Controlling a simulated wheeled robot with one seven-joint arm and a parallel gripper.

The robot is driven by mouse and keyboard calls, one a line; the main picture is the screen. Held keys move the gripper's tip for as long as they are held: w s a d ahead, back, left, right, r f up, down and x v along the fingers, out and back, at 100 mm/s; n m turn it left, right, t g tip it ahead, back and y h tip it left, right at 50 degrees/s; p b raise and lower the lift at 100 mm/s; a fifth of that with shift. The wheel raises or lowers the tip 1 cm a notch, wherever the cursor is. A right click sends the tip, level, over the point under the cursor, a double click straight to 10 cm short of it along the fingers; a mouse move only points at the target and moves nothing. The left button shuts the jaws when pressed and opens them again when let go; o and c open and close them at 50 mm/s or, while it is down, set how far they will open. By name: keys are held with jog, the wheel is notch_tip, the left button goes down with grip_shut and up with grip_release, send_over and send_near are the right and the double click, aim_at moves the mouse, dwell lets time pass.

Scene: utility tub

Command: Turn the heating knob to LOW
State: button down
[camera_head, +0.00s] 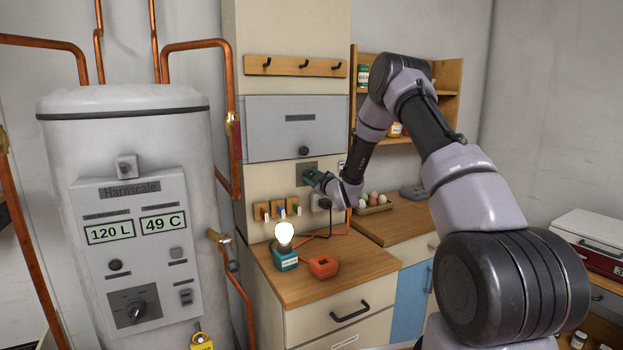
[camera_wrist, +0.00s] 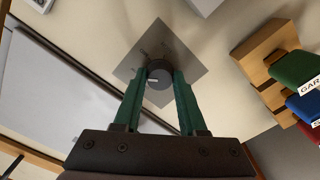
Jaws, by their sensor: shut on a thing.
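A round dark knob (camera_wrist: 160,78) with a pale pointer mark sits on a grey square plate (camera_wrist: 186,48) on the cream wall panel. The plate also shows in the head view (camera_head: 302,167). My gripper (camera_head: 309,175) reaches it from the right. Its two green fingers (camera_wrist: 160,84) are shut on the knob, one on each side. In the wrist view the pale mark points to the left. The plate's lettering is too faint to read, and in the head view the knob is hidden behind my fingers.
Another dial (camera_head: 137,310) is on the white boiler (camera_head: 120,130) at left. A grey cabinet door (camera_head: 299,128) is just above the plate. Coloured tags hang from a wooden rack (camera_head: 278,210) below. A lit bulb (camera_head: 284,233) and an orange object (camera_head: 323,267) stand on the counter (camera_head: 300,291).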

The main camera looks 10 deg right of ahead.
dwell(0.3)
jog(key=shift+c, duration=2.3)
grip_release()
jog(key=shift+s, duration=0.1)
jog(key=v, duration=1)
jog(key=shift+s+d, duration=0.15)
jog(key=shift+s, duration=0.2)
jog(key=shift+r, duration=0.1)
